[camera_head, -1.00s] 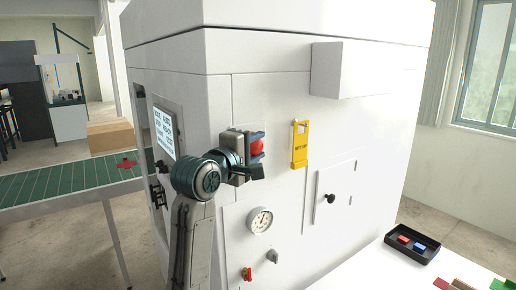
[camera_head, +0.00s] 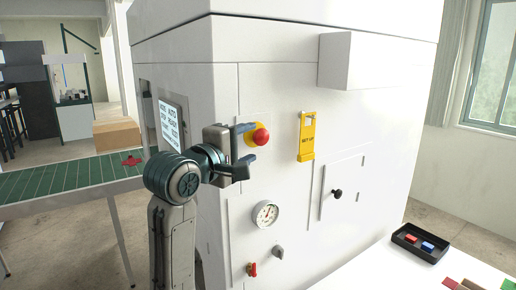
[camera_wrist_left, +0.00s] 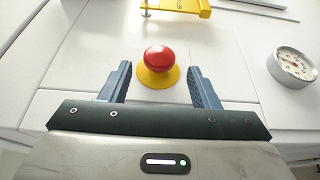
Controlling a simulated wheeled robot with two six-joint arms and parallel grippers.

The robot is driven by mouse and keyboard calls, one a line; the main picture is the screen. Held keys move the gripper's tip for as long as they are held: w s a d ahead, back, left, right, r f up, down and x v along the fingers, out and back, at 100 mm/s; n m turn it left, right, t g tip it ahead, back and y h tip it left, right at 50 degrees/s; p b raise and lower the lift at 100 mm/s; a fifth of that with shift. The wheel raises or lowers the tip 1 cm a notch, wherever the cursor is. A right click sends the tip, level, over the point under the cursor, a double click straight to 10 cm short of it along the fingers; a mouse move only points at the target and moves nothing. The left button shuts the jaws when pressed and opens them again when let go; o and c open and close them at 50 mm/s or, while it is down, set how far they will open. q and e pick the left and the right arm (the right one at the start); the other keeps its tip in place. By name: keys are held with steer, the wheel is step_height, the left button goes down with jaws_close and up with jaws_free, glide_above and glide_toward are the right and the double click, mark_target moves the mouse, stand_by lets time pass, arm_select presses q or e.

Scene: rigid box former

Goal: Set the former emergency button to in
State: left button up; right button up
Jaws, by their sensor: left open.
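The emergency button is a red mushroom head (camera_head: 261,138) on a round yellow base (camera_head: 249,134), on the white front panel of the former (camera_head: 285,185). Its head stands out from the base; I cannot tell whether it is in or out. My left gripper (camera_head: 246,148) is open and empty, just in front of and to the left of the button. In the left wrist view the red head (camera_wrist_left: 158,58) lies ahead, centred between the open blue fingers (camera_wrist_left: 160,88) and apart from them. My right gripper is not in view.
A yellow tag (camera_head: 307,138) hangs right of the button. Below are a round gauge (camera_head: 265,214), a grey knob (camera_head: 278,252) and a red valve handle (camera_head: 252,269). A small door with a black knob (camera_head: 337,193) is further right. A screen (camera_head: 172,124) is on the left side face.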

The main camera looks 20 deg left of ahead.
arm_select(q)
steer(key=b+v, duration=0.1)
steer(key=v, duration=0.4)
steer(key=shift+w, duration=0.1)
